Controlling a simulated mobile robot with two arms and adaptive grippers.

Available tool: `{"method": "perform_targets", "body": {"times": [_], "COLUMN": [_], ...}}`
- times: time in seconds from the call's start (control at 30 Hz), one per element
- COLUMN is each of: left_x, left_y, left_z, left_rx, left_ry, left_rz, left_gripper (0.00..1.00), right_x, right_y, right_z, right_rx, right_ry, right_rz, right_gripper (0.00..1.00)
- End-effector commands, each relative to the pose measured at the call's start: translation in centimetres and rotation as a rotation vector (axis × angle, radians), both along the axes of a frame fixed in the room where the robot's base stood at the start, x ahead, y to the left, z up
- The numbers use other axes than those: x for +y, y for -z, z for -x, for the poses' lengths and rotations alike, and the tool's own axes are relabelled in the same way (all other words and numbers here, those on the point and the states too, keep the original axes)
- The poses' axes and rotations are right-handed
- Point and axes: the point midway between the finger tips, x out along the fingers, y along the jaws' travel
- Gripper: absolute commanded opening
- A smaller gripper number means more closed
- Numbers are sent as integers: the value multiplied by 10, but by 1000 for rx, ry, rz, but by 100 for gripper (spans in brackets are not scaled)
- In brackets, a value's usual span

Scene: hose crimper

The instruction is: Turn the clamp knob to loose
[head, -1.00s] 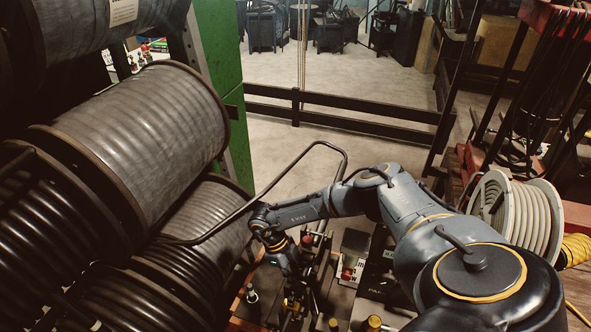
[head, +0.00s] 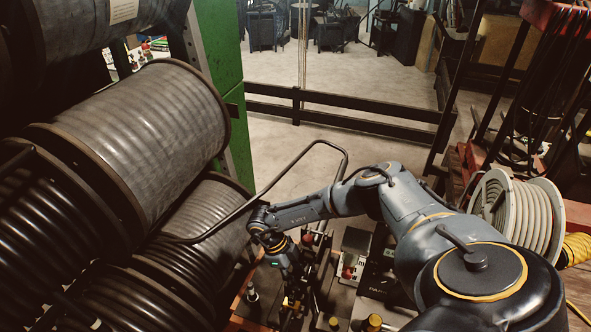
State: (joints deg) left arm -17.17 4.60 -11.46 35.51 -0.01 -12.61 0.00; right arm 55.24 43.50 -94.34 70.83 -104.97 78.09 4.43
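My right arm reaches in from the right, and its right gripper (head: 291,287) points down at the crimper bench at the bottom centre. The fingers are small and dark against the fittings there, so I cannot tell whether they are open or shut, or whether they touch a knob. Red-topped knobs stand near it, one behind it (head: 307,239) and one to its right (head: 347,272). A brass knob (head: 373,322) sits at the bottom edge. I cannot tell which of these is the clamp knob. My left gripper is out of view.
Large hose drums (head: 150,115) fill the left side, close to my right wrist. A bent black tube rail (head: 325,143) rises behind the wrist. A pale hose reel (head: 520,215) stands at the right. Open floor (head: 345,85) lies beyond a low dark barrier.

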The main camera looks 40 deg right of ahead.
Motion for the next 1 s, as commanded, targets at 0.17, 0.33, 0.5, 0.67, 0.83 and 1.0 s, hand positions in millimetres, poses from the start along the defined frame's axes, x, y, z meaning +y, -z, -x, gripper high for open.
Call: {"method": "perform_targets", "body": {"times": [0.17, 0.33, 0.5, 0.67, 0.83, 1.0], "left_x": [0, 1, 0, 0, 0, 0], "left_y": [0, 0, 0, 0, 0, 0], "left_z": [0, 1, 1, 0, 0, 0], "left_rx": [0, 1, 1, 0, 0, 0], "left_ry": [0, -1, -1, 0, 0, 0], "left_rz": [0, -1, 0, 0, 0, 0], "left_gripper": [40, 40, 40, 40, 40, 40], "right_x": [0, 1, 6, 12, 18, 21], "right_y": [0, -4, -27, -60, -90, -106], "right_z": [0, -2, -11, -23, -34, -39], "right_rx": [0, -2, -5, -4, -3, 0], "right_ry": [1, 1, 1, 1, 1, 0], "right_rz": [0, -1, -2, -2, 0, -1], "right_gripper": [36, 36, 36, 36, 36, 36]}}
